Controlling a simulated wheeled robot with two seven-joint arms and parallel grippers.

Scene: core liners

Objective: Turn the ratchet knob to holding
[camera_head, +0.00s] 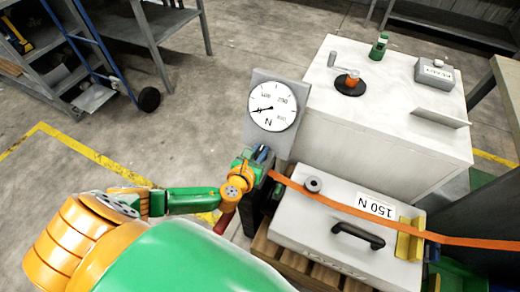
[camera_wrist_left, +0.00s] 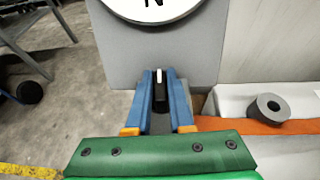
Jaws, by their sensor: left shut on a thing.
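The ratchet knob (camera_wrist_left: 160,92) is a small black knob with a white mark pointing up in the left wrist view. It sits below the round gauge, near the base of the grey plate. My left gripper (camera_wrist_left: 160,88) has its two blue fingers on either side of the knob and is shut on it. In the head view my left gripper (camera_head: 262,157) is just below the gauge (camera_head: 273,106), and its fingers mostly hide the knob. The gauge has a white dial marked N and a black needle. My right gripper is not in view.
An orange strap (camera_head: 460,240) runs right from the ratchet area over a grey case (camera_head: 300,220) labelled 150 N, with a black handle. A grey ring (camera_head: 313,184) lies on the case. Behind stands a white cabinet (camera_head: 400,90) with a crank and small items.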

